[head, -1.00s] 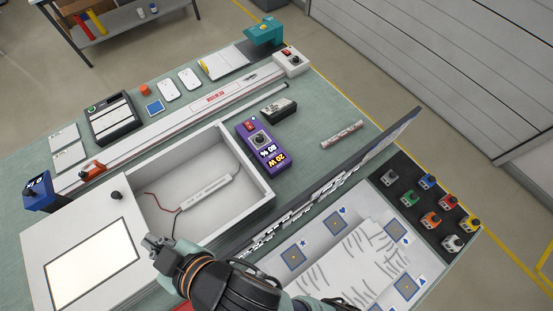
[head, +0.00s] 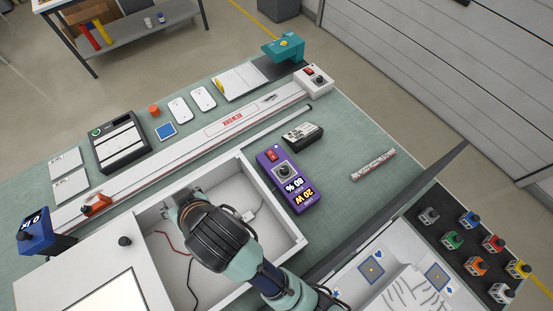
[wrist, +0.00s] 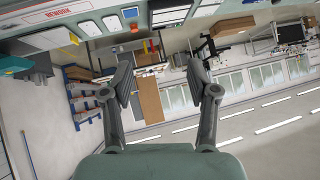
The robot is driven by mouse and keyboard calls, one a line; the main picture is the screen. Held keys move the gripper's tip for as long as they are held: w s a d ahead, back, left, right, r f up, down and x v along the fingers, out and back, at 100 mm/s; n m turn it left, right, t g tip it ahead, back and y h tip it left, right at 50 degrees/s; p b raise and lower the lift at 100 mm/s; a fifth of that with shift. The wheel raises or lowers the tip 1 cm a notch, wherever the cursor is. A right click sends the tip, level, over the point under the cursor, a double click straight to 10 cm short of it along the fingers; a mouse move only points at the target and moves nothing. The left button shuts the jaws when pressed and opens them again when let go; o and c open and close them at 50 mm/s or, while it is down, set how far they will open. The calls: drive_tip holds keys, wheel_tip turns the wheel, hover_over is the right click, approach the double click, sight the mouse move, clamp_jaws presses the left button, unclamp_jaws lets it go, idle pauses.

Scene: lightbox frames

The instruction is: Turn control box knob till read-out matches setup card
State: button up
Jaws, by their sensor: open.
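The purple control box (head: 287,178) lies on the green table right of the open white lightbox frame. It has a red switch, a dark round knob (head: 285,172) and a read-out (head: 295,192) showing 20 W and 80 %. My gripper (head: 180,198) is over the open lightbox frame, left of the control box and apart from it. In the wrist view my gripper (wrist: 159,72) is open, with nothing between its fingers. Two small white cards (head: 66,160) lie at the left; their print is too small to read, and I cannot tell which item is the setup card.
The open lightbox frame (head: 292,225) stands beneath my arm. A black box (head: 302,134) sits behind the control box. A dark upright panel (head: 400,205) stands to the right. Coloured knob blocks (head: 475,265) sit at far right. Table around the striped stick (head: 372,165) is clear.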

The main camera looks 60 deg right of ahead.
drive_tip(key=w+d+f+m+g+b, duration=0.1)
drive_tip(key=d+f+m+g+b, duration=0.25)
drive_tip(key=d+f, duration=0.6)
drive_tip(key=m+g+y+b, duration=0.2)
drive_tip(key=m+g+b, duration=0.4)
drive_tip(key=m+b, duration=0.7)
hover_over(284, 169)
drive_tip(key=p, duration=0.2)
drive_tip(key=shift+m, duration=0.75)
wheel_tip(284, 169, down, 18)
drive_tip(key=shift+r, duration=0.1)
drive_tip(key=shift+s+d, duration=0.15)
drive_tip(key=shift+s, duration=0.05)
wheel_tip(284, 169, down, 8)
drive_tip(key=shift+w+r+b, duration=0.1)
drive_tip(key=shift+b, duration=0.55)
